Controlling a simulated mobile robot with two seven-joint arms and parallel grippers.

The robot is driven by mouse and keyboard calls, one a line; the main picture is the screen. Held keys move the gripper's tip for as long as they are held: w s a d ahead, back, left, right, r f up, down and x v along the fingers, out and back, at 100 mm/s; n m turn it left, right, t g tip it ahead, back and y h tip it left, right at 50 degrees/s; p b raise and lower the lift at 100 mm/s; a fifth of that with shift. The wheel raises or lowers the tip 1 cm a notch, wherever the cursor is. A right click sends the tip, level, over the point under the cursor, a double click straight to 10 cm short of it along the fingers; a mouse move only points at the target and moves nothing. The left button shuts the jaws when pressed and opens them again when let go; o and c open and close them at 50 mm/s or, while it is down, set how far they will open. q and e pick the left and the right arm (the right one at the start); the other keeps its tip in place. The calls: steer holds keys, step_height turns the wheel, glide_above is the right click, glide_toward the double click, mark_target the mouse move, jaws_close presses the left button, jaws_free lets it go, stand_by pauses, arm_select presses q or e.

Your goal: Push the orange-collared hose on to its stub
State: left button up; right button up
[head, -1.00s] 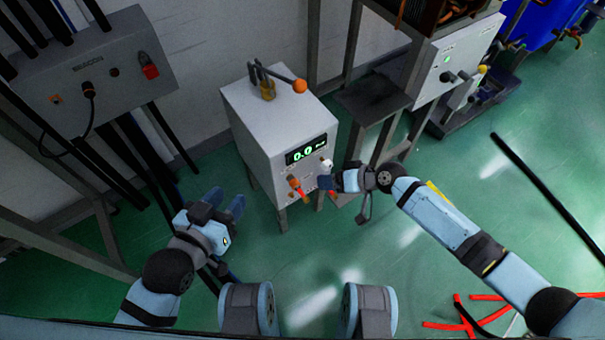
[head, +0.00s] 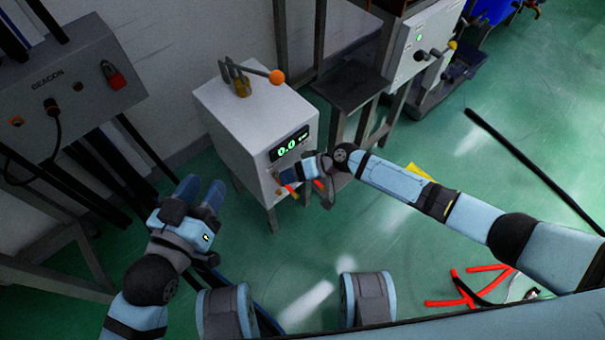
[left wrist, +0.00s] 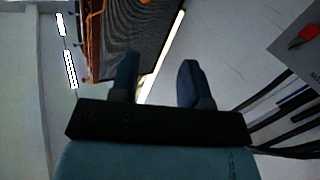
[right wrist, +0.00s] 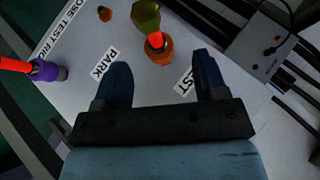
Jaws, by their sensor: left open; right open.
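In the right wrist view, an orange collar (right wrist: 158,54) with a bright red piece at its middle shows on the grey panel, just ahead of the gap between my right fingertips. An olive-yellow part (right wrist: 146,17) adjoins it. My right gripper (right wrist: 160,66) is open, and I see nothing gripped. Whether the collar lies at fingertip depth is unclear. In the head view, my right gripper (head: 284,174) is at the front of the grey box (head: 240,130) and hides most of its fittings. My left gripper (head: 202,188) is open and empty, left of the box.
A purple collar (right wrist: 48,70) with a red hose and a small orange fitting (right wrist: 104,14) show on the panel's left. The box has a 0.0 display (head: 288,146) and an orange-knobbed lever (head: 276,77). A dark stand (head: 350,90) is close right. Red pieces (head: 480,285) lie on the floor.

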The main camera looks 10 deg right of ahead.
steer(key=shift+b+x, duration=1.1)
steer(key=shift+x, duration=1)
arm_select(q)
steer(key=r, duration=0.1)
steer(key=d+r+t+h, duration=0.1)
steer(key=r, duration=0.1)
steer(key=r+t+h, duration=0.1)
steer(key=r, duration=0.1)
steer(key=shift+s+d+r, duration=0.1)
steer(key=shift+d, duration=0.25)
